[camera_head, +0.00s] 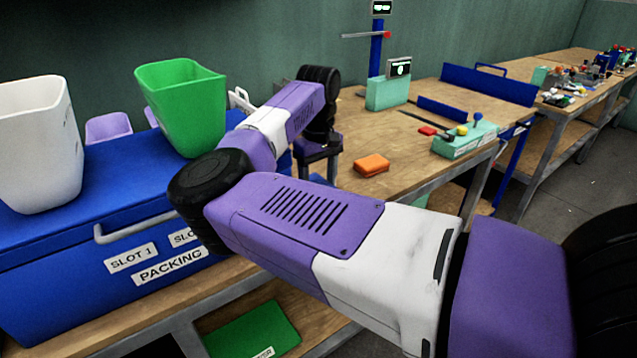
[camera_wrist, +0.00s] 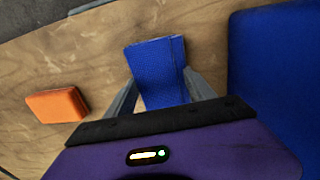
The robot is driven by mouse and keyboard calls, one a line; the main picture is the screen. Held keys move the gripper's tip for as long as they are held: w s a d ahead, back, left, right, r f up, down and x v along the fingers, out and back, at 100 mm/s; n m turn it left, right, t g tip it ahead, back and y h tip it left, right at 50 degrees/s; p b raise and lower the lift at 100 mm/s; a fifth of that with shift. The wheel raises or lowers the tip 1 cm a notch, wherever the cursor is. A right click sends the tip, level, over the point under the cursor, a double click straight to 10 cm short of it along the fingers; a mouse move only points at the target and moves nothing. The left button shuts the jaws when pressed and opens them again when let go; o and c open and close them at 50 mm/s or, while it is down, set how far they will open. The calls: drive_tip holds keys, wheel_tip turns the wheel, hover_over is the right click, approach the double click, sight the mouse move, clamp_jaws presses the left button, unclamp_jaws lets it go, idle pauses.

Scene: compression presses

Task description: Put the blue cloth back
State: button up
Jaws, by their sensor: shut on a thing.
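The blue cloth (camera_wrist: 158,73) shows in the wrist view as a folded, textured blue piece between the two fingers. My gripper (camera_wrist: 158,92) is shut on it. The wooden bench top (camera_wrist: 190,30) lies beneath it; I cannot tell whether the cloth touches the wood. In the head view my gripper (camera_head: 318,150) points down over the bench, left of the orange block, and the cloth is hidden behind my arm.
An orange block (camera_head: 371,165) lies on the bench, also in the wrist view (camera_wrist: 57,105). The blue packing box (camera_head: 60,255) stands at left, with a green bin (camera_head: 185,105) and a white bin (camera_head: 38,145) on top. A teal control box (camera_head: 465,138) is farther right.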

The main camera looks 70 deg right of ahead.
drive_tip(key=shift+f, duration=0.15)
drive_tip(key=o, duration=1.3)
wheel_tip(320, 180, up, 12)
drive_tip(key=shift+r+p, duration=0.2)
drive_tip(key=shift+p, duration=0.45)
